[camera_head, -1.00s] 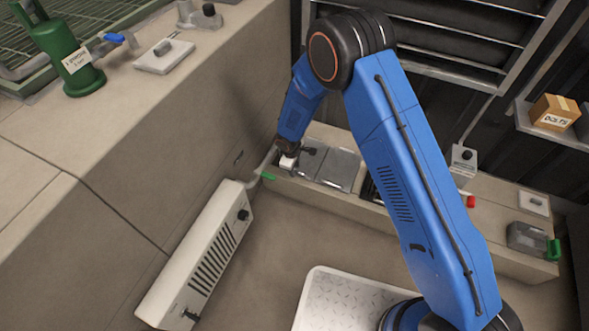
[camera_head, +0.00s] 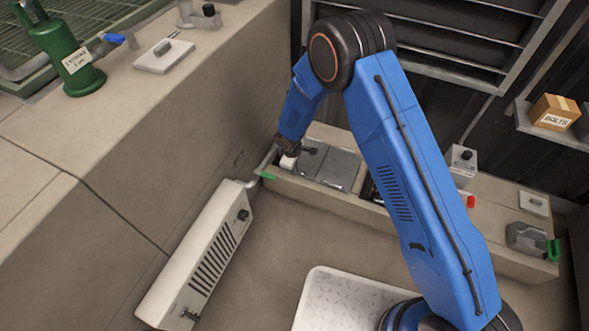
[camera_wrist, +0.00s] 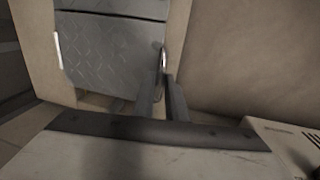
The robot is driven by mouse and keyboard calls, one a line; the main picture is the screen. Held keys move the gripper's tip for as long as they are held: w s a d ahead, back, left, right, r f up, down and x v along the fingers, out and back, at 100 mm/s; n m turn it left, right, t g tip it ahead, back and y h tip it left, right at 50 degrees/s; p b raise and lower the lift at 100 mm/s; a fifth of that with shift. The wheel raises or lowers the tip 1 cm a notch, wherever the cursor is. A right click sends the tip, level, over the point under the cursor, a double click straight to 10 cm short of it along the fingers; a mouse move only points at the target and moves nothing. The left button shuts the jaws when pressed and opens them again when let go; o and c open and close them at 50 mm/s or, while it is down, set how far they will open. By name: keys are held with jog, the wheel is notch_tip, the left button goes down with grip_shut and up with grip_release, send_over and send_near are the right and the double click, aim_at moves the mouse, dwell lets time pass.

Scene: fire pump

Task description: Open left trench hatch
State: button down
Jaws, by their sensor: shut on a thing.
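The left trench hatch is a grey diamond-plate lid (camera_head: 338,168) in the low beige trench ledge, beyond my blue arm. In the wrist view the hatch (camera_wrist: 105,50) fills the upper left, with a seam across its top. A small bright metal handle (camera_wrist: 163,58) stands at its right edge. My gripper (camera_wrist: 161,88) is shut on this handle, its narrow dark fingers at the hatch's right edge. In the head view my gripper (camera_head: 309,150) is small and dark at the hatch's left side. The exact contact on the handle is too dim to make out.
The floor (camera_head: 275,245) in front is clear.

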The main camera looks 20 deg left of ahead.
jog(key=w+d+r+g, duration=0.1)
jog(key=w+r+g, duration=0.2)
jog(key=w+r, duration=0.95)
jog(key=w+d+r, duration=0.1)
jog(key=w+r, duration=0.4)
jog(key=w, duration=0.5)
jog(key=shift+w+d+r, duration=0.15)
jog(key=shift+w+d, duration=0.1)
jog(key=shift+d, duration=0.1)
